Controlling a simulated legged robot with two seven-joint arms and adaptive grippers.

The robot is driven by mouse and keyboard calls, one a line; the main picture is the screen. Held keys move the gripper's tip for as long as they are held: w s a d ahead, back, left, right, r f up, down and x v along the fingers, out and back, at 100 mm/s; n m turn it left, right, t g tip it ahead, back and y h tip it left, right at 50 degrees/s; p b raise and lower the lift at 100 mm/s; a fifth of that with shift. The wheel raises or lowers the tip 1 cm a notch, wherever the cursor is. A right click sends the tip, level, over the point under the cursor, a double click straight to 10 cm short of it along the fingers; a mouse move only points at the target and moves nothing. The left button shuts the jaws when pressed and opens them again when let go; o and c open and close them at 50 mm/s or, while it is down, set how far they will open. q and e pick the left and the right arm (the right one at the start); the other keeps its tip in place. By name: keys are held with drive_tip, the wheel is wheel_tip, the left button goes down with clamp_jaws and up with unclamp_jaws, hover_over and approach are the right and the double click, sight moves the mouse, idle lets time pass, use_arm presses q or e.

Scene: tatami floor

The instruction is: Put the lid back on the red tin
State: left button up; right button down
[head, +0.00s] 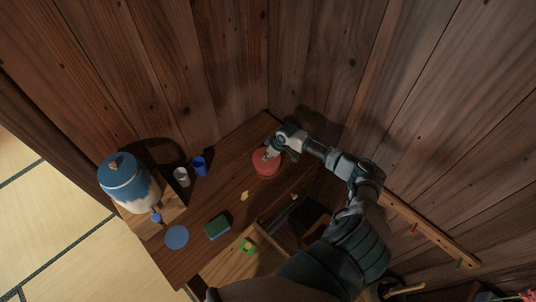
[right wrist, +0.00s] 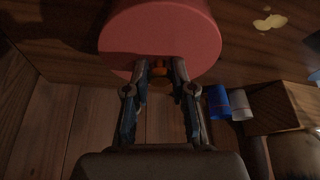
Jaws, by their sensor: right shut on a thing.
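The red tin (head: 266,164) stands on the dark wooden counter near the wall corner, with its round red top under my right gripper (head: 270,154). In the right wrist view the red lid (right wrist: 160,42) fills the top middle. My left gripper is not in view.
On the counter (head: 215,260) are a blue-and-white dispenser (head: 127,185) on a wooden stand, a white cup (head: 181,177), a blue cup (head: 199,166), a blue disc (head: 177,237), a green sponge (head: 217,228) and a yellowish spill (head: 244,196). Wooden walls close the back and right.

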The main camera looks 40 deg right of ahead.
drive_tip(key=shift+c, duration=2)
unclamp_jaws()
drive_tip(key=shift+r, duration=0.1)
wheel_tip(320, 180, up, 5)
drive_tip(key=p, duration=0.5)
drive_tip(key=shift+f, duration=0.2)
drive_tip(key=shift+r+p, duration=0.45)
drive_tip(key=shift+r, duration=0.65)
clamp_jaws()
drive_tip(key=shift+f, duration=0.25)
